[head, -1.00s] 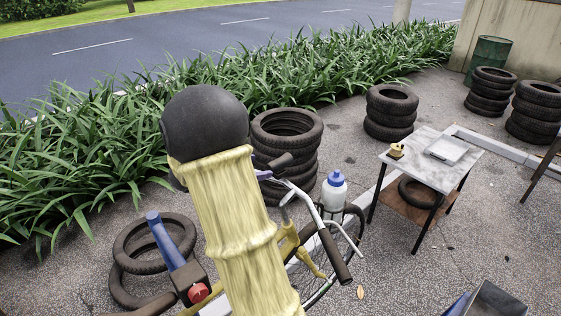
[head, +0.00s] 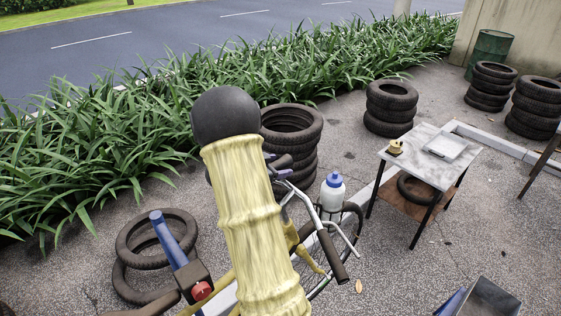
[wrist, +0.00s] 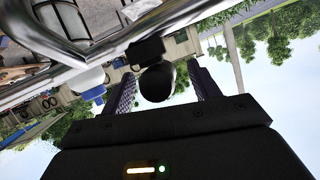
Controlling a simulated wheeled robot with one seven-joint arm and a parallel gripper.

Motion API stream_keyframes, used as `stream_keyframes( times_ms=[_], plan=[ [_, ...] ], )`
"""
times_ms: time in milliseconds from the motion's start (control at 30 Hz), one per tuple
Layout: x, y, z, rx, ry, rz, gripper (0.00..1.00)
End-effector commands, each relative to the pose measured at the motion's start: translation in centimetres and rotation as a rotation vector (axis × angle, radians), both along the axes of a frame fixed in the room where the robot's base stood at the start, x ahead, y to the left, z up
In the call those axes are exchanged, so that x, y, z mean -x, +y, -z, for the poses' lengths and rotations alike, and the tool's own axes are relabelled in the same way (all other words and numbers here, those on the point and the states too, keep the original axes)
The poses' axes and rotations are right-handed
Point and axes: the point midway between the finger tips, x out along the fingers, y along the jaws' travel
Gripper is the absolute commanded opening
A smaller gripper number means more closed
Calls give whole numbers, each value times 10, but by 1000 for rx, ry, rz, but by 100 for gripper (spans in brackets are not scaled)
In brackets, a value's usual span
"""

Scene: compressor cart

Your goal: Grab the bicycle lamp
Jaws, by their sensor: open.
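The bicycle lamp, a short black cylinder (wrist: 157,84), hangs by a dark clamp from the silver handlebar (wrist: 110,48) in the wrist view, which shows the scene upside down. My gripper (wrist: 163,76) is open, with one dark finger on each side of the lamp. Gaps show between the lamp and both fingers, so I see no grip on it. In the head view my pale yellow arm hides the lamp and most of the gripper. The bicycle's handlebar (head: 313,212) shows just right of the arm.
A white bottle with a blue cap (head: 332,192) stands beside the handlebar. A small table (head: 437,168) is to the right. Tyre stacks (head: 391,108) stand behind, and loose tyres (head: 130,240) lie at left. Open pavement (head: 400,270) lies in front of the table.

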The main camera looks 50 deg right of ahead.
Motion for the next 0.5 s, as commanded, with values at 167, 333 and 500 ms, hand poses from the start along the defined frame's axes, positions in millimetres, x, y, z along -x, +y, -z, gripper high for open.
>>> stream_keyframes(
  times_ms=[167,333,500],
  plan=[
    [0,-8,4,-2,-1,0,61],
    [1,-8,4,-1,-1,0,61],
    [1,-8,4,-1,-1,0,61]
  ],
)
